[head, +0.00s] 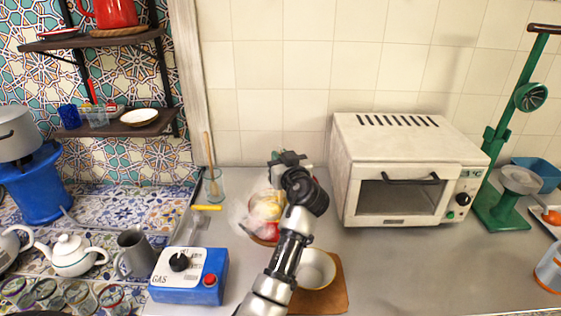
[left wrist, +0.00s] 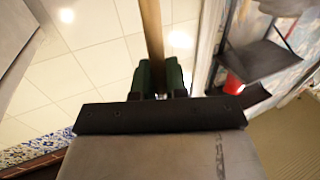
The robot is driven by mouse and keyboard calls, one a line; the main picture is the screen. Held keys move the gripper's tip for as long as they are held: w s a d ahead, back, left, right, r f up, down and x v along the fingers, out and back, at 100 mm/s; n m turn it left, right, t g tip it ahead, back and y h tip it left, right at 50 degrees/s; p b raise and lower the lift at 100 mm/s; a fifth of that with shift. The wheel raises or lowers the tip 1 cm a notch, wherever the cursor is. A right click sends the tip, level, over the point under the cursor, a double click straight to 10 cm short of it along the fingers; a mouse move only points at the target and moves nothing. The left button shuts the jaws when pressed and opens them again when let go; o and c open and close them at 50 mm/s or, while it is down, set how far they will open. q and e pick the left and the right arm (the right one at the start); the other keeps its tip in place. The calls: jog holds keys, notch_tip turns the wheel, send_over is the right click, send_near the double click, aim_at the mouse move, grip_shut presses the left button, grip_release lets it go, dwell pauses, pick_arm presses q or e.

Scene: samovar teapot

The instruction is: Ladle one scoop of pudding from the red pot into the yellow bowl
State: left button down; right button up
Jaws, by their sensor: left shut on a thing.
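My left gripper (head: 288,158) is above the counter, in front of the tiled wall and left of the toaster oven. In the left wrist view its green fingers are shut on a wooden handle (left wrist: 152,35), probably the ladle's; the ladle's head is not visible. A pale bowl with a yellowish rim (head: 317,270), likely the yellow bowl, stands on a brown board (head: 336,290), partly behind my left forearm. Something red (head: 264,238) shows beside my arm, under a clear bag; I cannot tell whether it is the red pot. No pudding is clearly seen. My right gripper is not in view.
A white toaster oven (head: 405,170) stands right of my arm. A glass with a wooden stick (head: 213,185), a blue gas box (head: 190,275) and a grey mug (head: 135,253) stand to the left. A green stand (head: 500,205) is far right. The counter before the oven is clear.

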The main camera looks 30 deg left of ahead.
pick_arm(q)
jog(key=shift+r+p, duration=2.25)
jog(key=shift+r, duration=2.35)
